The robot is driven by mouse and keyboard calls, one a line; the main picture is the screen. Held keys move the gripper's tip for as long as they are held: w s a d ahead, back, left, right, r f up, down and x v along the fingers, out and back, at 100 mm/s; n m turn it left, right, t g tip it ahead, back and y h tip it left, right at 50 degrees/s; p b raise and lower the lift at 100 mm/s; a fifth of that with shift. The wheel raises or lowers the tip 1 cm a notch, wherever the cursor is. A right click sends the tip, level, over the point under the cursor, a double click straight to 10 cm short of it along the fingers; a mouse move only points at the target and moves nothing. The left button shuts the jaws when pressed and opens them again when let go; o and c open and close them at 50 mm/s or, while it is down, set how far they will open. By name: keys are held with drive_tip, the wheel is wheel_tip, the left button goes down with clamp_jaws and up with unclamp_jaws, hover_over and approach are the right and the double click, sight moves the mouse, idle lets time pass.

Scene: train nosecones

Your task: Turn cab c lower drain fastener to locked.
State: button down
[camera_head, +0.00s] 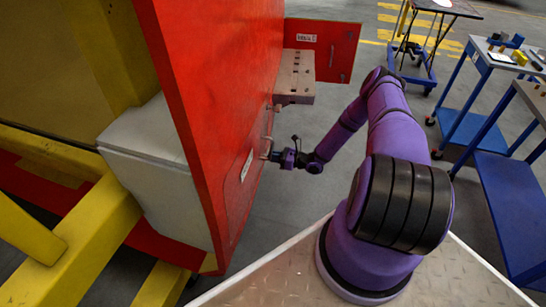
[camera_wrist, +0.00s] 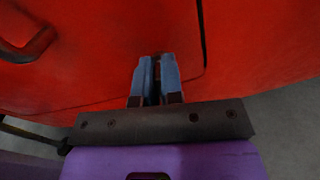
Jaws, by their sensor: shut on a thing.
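The red cab side (camera_head: 222,110) stands at the left in the head view, and its red surface (camera_wrist: 100,75) fills most of the wrist view. My gripper (camera_head: 276,157) reaches that surface low down, below the metal bracket. In the wrist view my gripper (camera_wrist: 157,64) has its two blue fingers close together, with the tips at the red panel near a dark seam. The fastener itself is hidden between and behind the fingertips, so its turn position cannot be read.
A curved handle (camera_wrist: 35,45) sticks out at the left in the wrist view. A metal bracket (camera_head: 295,75) and an open red flap (camera_head: 338,50) project from the cab above my gripper. Blue carts (camera_head: 500,75) stand at the right. The floor between is clear.

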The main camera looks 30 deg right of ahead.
drive_tip(key=shift+w+d+f+m, duration=0.1)
drive_tip(key=shift+d+f+m, duration=0.1)
drive_tip(key=shift+m, duration=2.45)
drive_tip(key=shift+w+d+f+m, duration=0.1)
drive_tip(key=shift+w+f+m, duration=0.1)
drive_tip(key=shift+m, duration=2.5)
drive_tip(key=shift+w+d+f+m, duration=0.1)
drive_tip(key=shift+f+m, duration=0.1)
drive_tip(key=shift+m, duration=2.45)
drive_tip(key=c, duration=1.3)
unclamp_jaws()
drive_tip(key=shift+o, duration=0.2)
drive_tip(key=v, duration=1.1)
